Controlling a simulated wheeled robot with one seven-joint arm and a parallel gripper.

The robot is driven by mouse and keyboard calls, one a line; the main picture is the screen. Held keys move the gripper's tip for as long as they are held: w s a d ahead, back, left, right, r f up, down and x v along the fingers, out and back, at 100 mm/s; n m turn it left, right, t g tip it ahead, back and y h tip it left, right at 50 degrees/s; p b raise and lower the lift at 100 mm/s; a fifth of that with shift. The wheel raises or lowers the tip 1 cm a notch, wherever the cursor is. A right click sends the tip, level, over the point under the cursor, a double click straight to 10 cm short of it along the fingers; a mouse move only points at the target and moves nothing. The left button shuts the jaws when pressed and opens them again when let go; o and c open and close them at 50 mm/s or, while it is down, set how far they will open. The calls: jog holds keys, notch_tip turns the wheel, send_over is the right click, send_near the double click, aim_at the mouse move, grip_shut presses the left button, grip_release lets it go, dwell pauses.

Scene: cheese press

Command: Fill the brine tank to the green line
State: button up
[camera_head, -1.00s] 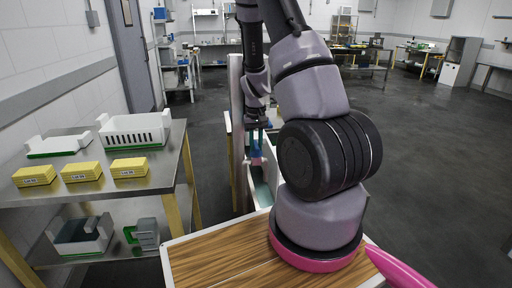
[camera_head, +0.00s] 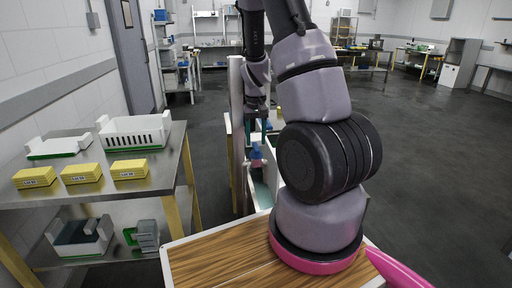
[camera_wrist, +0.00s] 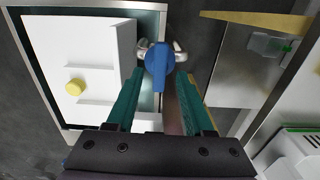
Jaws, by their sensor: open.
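The blue tap handle (camera_wrist: 158,60) sits on a pale metal tap body (camera_wrist: 181,53) at the tank's edge in the wrist view. It also shows in the head view (camera_head: 256,155). My gripper (camera_wrist: 160,76) is open. Its two teal fingers lie on either side of the handle in the wrist picture, with gaps beside it. In the head view my gripper (camera_head: 262,127) is just above the handle. The brine tank (camera_head: 264,193) is partly hidden behind my arm; its pale rim (camera_wrist: 42,72) and teal inside show in the wrist view. I cannot make out the green line.
A white part with a yellow knob (camera_wrist: 75,87) covers much of the tank opening. A steel table (camera_head: 95,200) on the left holds yellow blocks (camera_head: 82,173) and white trays (camera_head: 134,130). Open dark floor (camera_head: 430,160) lies to the right.

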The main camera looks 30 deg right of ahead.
notch_tip(320, 180, up, 7)
jog(key=shift+f, duration=0.2)
dwell(0.4)
notch_tip(320, 180, up, 16)
jog(key=t+y, duration=0.2)
jog(key=t, duration=0.1)
send_over(256, 146)
jog(key=s+a, duration=0.6)
jog(key=a, duration=0.1)
jog(key=s+a+r+t, duration=0.2)
jog(key=s+a+r, duration=0.1)
jog(key=s, duration=0.3)
jog(key=s+a+r+t, duration=0.2)
jog(key=s+r, duration=0.4)
jog(key=s, duration=0.1)
jog(key=shift+s+a+r+m, duration=0.2)
jog(key=shift+a+r+m, duration=0.1)
jog(key=shift+a+m, duration=0.1)
jog(key=shift+a, duration=0.1)
